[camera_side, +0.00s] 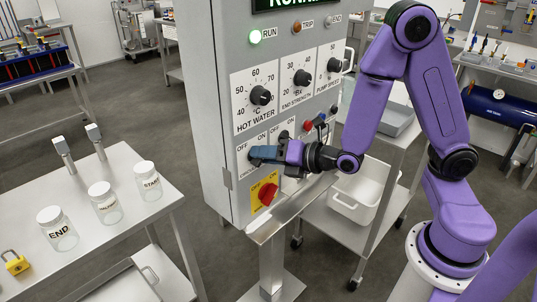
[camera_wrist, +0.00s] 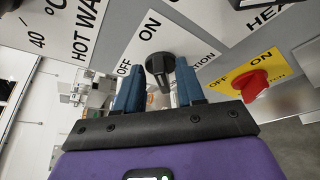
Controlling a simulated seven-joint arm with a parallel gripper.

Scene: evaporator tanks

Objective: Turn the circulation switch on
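The circulation switch is a black rotary knob (camera_wrist: 160,68) on a white plate (camera_wrist: 203,52) marked OFF and ON; its label is partly hidden, ending in "TION". In the side view my gripper covers most of it, at the lower left of the grey panel. My gripper (camera_wrist: 160,85) has blue fingers spread one on each side of the knob, with gaps visible between fingers and knob. In the side view my gripper (camera_side: 262,155) reaches the panel from the right. Which mark the knob points to I cannot tell for sure.
A red switch on a yellow plate (camera_side: 264,190) sits just below; it also shows in the wrist view (camera_wrist: 252,84). Dials (camera_side: 261,96) sit above. The green RUN lamp (camera_side: 255,37) is lit. A metal rail (camera_side: 290,207) runs below the panel. Jars (camera_side: 103,200) stand on a table at left.

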